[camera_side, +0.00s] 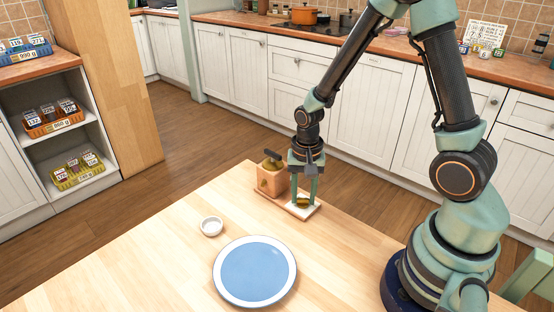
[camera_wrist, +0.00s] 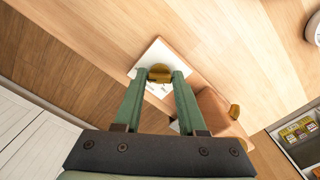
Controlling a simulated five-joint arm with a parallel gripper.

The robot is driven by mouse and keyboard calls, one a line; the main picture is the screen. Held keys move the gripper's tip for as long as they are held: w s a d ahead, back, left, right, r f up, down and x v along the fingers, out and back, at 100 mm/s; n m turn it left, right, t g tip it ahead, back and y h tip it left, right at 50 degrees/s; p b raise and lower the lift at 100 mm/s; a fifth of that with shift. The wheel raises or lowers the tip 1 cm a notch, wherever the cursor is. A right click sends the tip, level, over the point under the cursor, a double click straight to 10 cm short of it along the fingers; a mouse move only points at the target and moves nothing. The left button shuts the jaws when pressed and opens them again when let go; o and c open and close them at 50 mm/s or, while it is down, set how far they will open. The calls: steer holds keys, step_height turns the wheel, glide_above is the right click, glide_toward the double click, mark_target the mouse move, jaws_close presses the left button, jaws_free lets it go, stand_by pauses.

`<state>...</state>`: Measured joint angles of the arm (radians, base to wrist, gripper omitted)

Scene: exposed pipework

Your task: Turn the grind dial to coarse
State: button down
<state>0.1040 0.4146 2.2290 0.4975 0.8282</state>
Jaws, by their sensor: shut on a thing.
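The grind dial (camera_wrist: 160,72) is a small brass knob on a white plate with dark marks, set on the wooden base (camera_side: 303,213) of the grinder. In the wrist view my gripper (camera_wrist: 160,76) points at the dial, with one green finger on each side of it. My gripper (camera_side: 305,201) is shut on the dial in the side view too, reaching down from above. The grinder's wooden box (camera_side: 270,181) stands on the left end of the base, with a dark handle on top. The fingers hide part of the dial plate, and the marks are too small to read.
A blue plate with a white rim (camera_side: 254,272) lies on the table at the front. Shelves with baskets (camera_side: 54,121) are at the left, away from the table.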

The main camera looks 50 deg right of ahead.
mark_target(303, 199)
steer(key=shift+m, duration=0.7)
steer(key=shift+c, duration=2.4)
jaws_free()
steer(key=shift+r, duration=0.1)
step_height(303, 199, up, 12)
